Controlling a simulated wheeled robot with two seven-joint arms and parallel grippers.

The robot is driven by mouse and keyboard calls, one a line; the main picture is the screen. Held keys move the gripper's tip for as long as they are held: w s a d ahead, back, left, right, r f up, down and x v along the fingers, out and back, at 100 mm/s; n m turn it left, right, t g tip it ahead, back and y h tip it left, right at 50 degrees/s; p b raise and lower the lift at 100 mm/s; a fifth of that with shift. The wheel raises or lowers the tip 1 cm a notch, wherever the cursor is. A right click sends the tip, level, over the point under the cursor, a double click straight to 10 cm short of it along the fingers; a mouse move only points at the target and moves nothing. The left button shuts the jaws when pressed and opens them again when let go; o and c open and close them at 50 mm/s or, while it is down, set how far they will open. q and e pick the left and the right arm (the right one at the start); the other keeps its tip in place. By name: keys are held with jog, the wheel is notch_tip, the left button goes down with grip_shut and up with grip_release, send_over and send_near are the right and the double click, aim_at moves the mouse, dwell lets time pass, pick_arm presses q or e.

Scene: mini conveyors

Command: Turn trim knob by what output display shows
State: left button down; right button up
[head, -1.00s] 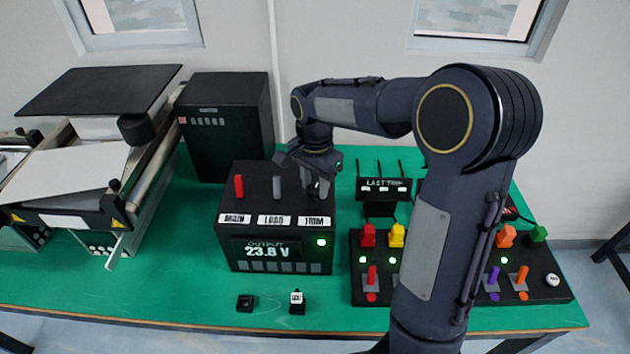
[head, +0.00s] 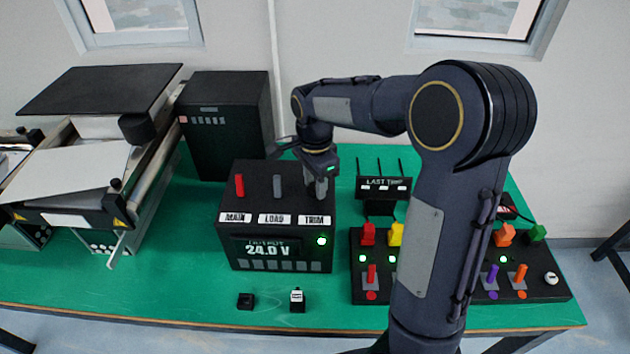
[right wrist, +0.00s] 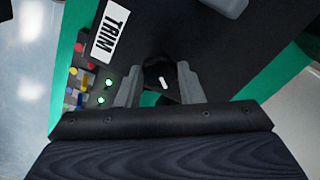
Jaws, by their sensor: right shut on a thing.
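The black power box (head: 225,206) stands on the green table, with MAIN, LOAD and TRIM labels along its top front edge. Its output display (head: 268,250) reads 24.0 V, with a lit green lamp (head: 321,241) at its right. My right gripper (head: 318,190) is over the box's top behind the TRIM label (head: 314,221). In the right wrist view its fingers (right wrist: 160,88) are shut on the black trim knob (right wrist: 157,72), which has a white pointer mark. The knob is hidden by the gripper in the head view. My left gripper is not in view.
A red lever (head: 239,185) and a grey lever (head: 278,187) stand left of the gripper. A LAST TRIP stand (head: 384,188) and a switch panel (head: 540,290) are at the right, partly behind my arm. Two small black items lie in front of the box.

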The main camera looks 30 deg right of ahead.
jog(key=shift+r, duration=0.1)
jog(key=o, duration=1)
jog(key=shift+r+b, duration=0.35)
jog(key=shift+r, duration=3.5)
jog(key=s+a+f+n+t+y, duration=0.2)
jog(key=s+a+n+t, duration=0.1)
jog(key=s+n, duration=0.5)
jog(key=s+a+f+n+t+y, duration=0.1)
jog(key=s+a+n, duration=0.3)
jog(key=s, duration=1)
jog(key=f+n+t, duration=0.1)
jog(key=n, duration=0.2)
jog(key=shift+n+t+y, duration=0.4)
jog(key=shift+s, duration=0.1)
